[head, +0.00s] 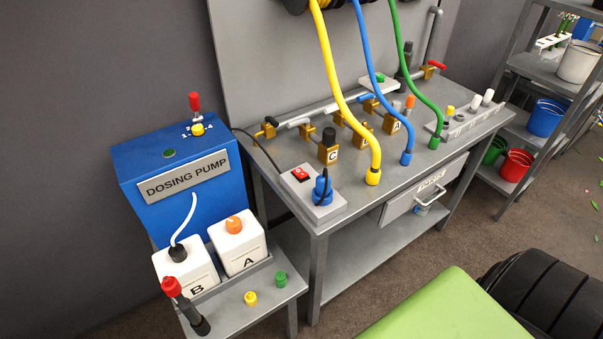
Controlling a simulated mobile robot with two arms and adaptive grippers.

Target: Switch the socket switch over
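The socket (326,211) is a light grey block lying at the near left corner of the grey workbench. Its red rocker switch (300,174) sits on the far-left part of its top face; I cannot tell which way the rocker is tipped. A blue round plug (322,190) stands at the near end of the block. A black cable runs from behind the switch toward the dosing pump. Neither of my grippers is in view, and nothing touches the switch.
The blue dosing pump (145,164) stands left of the bench. Bottles B (190,270) and A (237,245) stand before it. Brass valves (328,152) and yellow (335,80), blue (383,90) and green (408,70) hoses stand behind and right of the socket. Floor shows in front.

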